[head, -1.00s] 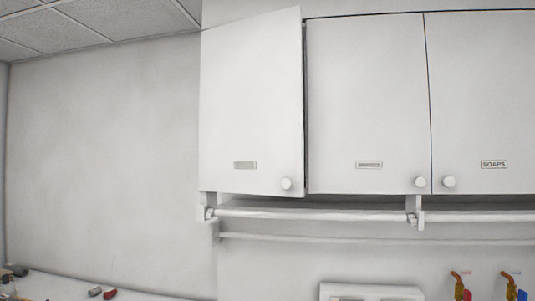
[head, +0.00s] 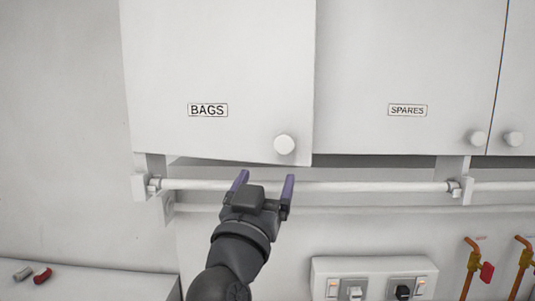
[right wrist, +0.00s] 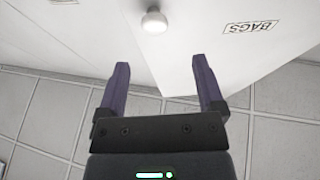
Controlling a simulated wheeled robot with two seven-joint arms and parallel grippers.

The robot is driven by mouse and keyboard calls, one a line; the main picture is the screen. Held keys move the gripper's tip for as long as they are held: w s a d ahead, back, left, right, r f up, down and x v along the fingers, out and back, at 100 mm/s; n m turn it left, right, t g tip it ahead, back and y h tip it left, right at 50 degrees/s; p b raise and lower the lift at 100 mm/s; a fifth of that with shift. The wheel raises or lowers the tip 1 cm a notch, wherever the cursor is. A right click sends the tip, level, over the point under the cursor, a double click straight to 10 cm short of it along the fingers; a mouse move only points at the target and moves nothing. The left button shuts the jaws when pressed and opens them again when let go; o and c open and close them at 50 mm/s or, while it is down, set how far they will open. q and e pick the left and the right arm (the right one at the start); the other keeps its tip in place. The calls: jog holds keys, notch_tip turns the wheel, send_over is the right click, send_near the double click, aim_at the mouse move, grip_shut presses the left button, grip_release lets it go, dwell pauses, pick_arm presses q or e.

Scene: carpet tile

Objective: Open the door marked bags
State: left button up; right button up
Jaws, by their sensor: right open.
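The white cabinet door marked BAGS (head: 220,60) is at the upper left of the head view and stands slightly ajar, its right edge forward of the neighbouring door. Its round white knob (head: 284,144) is near the lower right corner. My right gripper (head: 265,184) is open and empty, just below the door's bottom edge and the knob, not touching the knob. In the right wrist view the knob (right wrist: 154,22) shows beyond and between the two purple fingers (right wrist: 160,80), with the BAGS label (right wrist: 250,27) to its right. My left gripper is not in view.
The door marked SPARES (head: 410,60) is shut to the right. A white rail (head: 380,187) runs below the cabinets, behind my gripper. A switch panel (head: 374,268) and copper pipes with taps (head: 471,262) are lower right. A white counter (head: 90,283) is lower left.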

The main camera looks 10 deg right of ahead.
aim_at(283, 146)
jog(key=w+d+r+p, duration=0.3)
jog(key=shift+r, duration=0.2)
jog(key=w, duration=0.1)
jog(key=w+d+p, duration=0.1)
jog(key=w, duration=0.1)
jog(key=shift+d+r+p, duration=0.15)
jog(key=shift+p, duration=0.15)
jog(key=shift+w+d, duration=0.15)
jog(key=shift+w, duration=0.05)
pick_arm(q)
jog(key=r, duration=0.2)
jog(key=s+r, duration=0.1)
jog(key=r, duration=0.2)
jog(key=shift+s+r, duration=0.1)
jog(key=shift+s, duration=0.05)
pick_arm(e)
jog(key=shift+s, duration=0.15)
jog(key=c, duration=0.5)
grip_shut()
